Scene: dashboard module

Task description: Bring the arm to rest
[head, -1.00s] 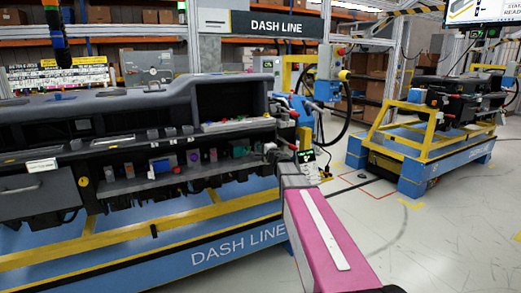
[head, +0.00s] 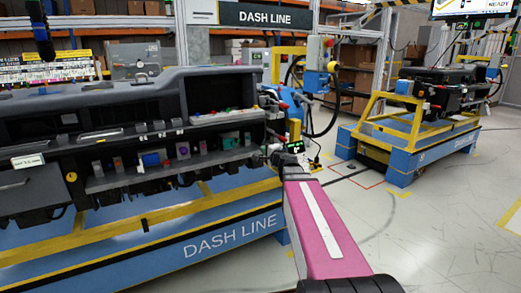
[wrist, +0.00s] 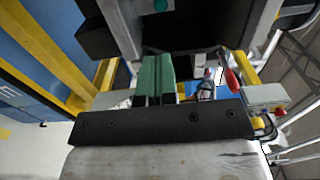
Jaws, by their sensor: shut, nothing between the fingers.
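My arm (head: 318,230), with pink and white panels, reaches forward from the bottom of the head view. My gripper lies beyond its far end, by the right end of the dashboard module (head: 100,88), and is small and partly hidden there. In the wrist view my gripper (wrist: 153,78) shows as two green fingers side by side, shut with nothing between them. The fingers point toward a dark structure (wrist: 185,62) with pale uprights; I cannot tell whether they touch it.
The dashboard stands on a blue and yellow cart (head: 235,240). Small coloured parts (head: 180,150) sit on its shelf. A second cart (head: 415,160) stands at the right. The grey floor (head: 430,235) at the lower right is clear. A red-handled item (wrist: 232,80) is close to the fingers.

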